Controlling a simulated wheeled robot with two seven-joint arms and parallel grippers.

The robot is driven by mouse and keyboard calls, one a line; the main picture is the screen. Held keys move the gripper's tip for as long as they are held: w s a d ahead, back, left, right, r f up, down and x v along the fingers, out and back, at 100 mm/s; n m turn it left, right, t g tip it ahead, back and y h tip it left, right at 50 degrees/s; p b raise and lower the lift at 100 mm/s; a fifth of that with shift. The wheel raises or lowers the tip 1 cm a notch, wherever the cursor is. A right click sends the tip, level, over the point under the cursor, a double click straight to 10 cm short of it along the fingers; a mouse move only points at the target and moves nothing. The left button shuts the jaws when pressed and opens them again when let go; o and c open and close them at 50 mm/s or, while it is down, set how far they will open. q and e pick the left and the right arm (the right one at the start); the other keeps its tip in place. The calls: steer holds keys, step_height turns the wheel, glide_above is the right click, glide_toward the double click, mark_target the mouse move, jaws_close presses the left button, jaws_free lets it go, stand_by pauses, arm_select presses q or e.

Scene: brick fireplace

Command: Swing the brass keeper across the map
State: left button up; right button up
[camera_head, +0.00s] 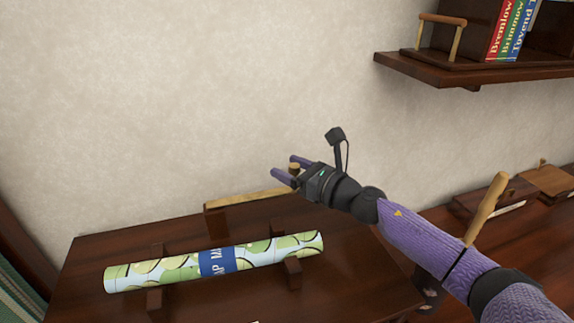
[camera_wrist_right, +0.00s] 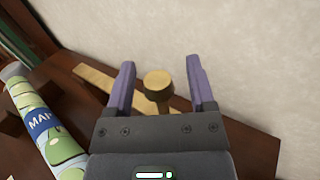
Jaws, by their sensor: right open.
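The rolled map (camera_head: 270,250), a green and white tube with a blue label, rests across dark wooden cradle supports on a dark table. It also shows at the left of the right wrist view (camera_wrist_right: 62,146). The brass keeper (camera_head: 240,200) is a flat bar lying behind the map, near the wall; it also shows in the right wrist view (camera_wrist_right: 95,78). Its round knob (camera_wrist_right: 158,84) stands between the fingers of my right gripper (camera_head: 284,168). The fingers are open, one on each side of the knob, with gaps visible. My left gripper is not in view.
A wall shelf (camera_head: 470,68) with books (camera_head: 510,30) and a wooden-handled holder is at the upper right. A lower dark surface at the right holds wooden boxes (camera_head: 490,200). A light wooden handle (camera_head: 487,208) stands behind my right forearm. The wall is close behind the keeper.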

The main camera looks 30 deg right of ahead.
steer(key=shift+w+a, duration=0.2)
steer(key=shift+w, duration=0.2)
jaws_close()
stand_by(1.2)
